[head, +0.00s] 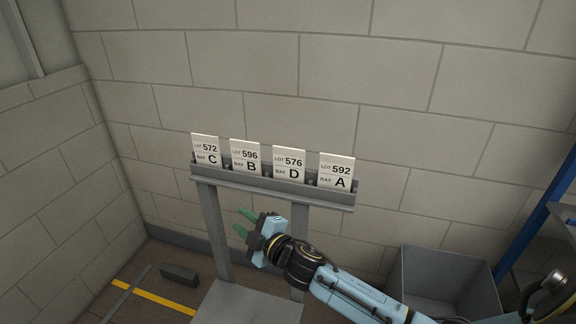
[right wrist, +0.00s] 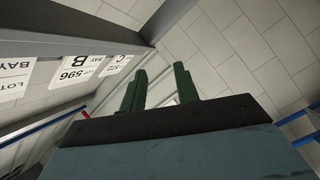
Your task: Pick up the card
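Several white cards stand upright in a row in a grey rack (head: 272,189) by the wall. From left to right they are LOT 572 BAY C (head: 206,149), LOT 596 BAY B (head: 245,155), LOT 576 BAY D (head: 289,163) and LOT 592 BAY A (head: 336,171). My right gripper (head: 243,223) has green fingers, apart and empty, and shows below the rack, under the B card. In the right wrist view, the open fingers (right wrist: 159,84) have nothing between them. The B card (right wrist: 77,67) and C card (right wrist: 118,65) show left of them. My left gripper is not in view.
A grey open bin (head: 440,265) stands at the right, near a blue post (head: 540,232). A pale flat surface (head: 245,304) lies below the rack between its legs. A dark block (head: 179,275) and a yellow line (head: 155,297) are on the floor at the left.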

